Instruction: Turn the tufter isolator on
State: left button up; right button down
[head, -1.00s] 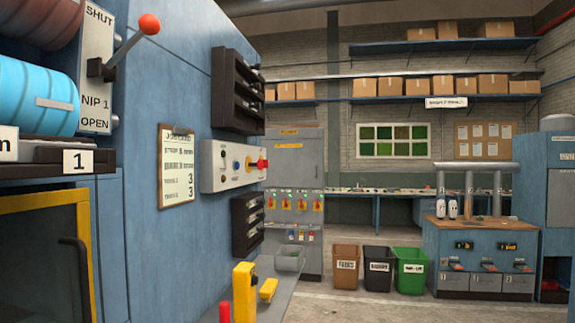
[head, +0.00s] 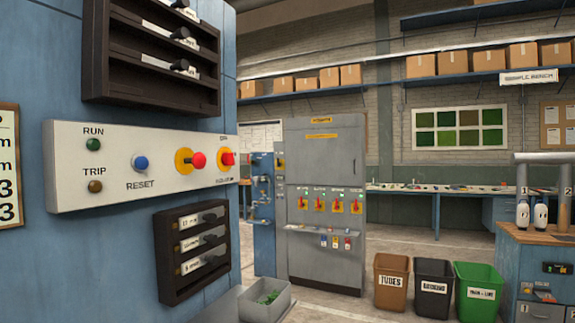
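A grey electrical cabinet (head: 322,262) stands beyond the blue machine, in the middle of the head view. Across its front is a row of several red-and-yellow rotary switches, from a leftmost one (head: 303,203) to a rightmost one (head: 356,206). The small labels above them are too small to read, so I cannot tell which is the tufter isolator or how each handle is set. Below them hang small coloured tags (head: 335,241). Neither of my grippers is in view.
At near left a white control panel (head: 115,185) carries RUN, TRIP, RESET and red knobs. Dark racks (head: 160,255) hang on the blue machine. A grey bin (head: 266,300) stands low before the cabinet. Brown (head: 391,283), black (head: 433,290) and green (head: 480,290) bins stand at right. Some floor shows between.

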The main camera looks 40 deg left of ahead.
aim_at(228, 159)
jog(key=i, duration=2.8)
jog(key=u, duration=2.35)
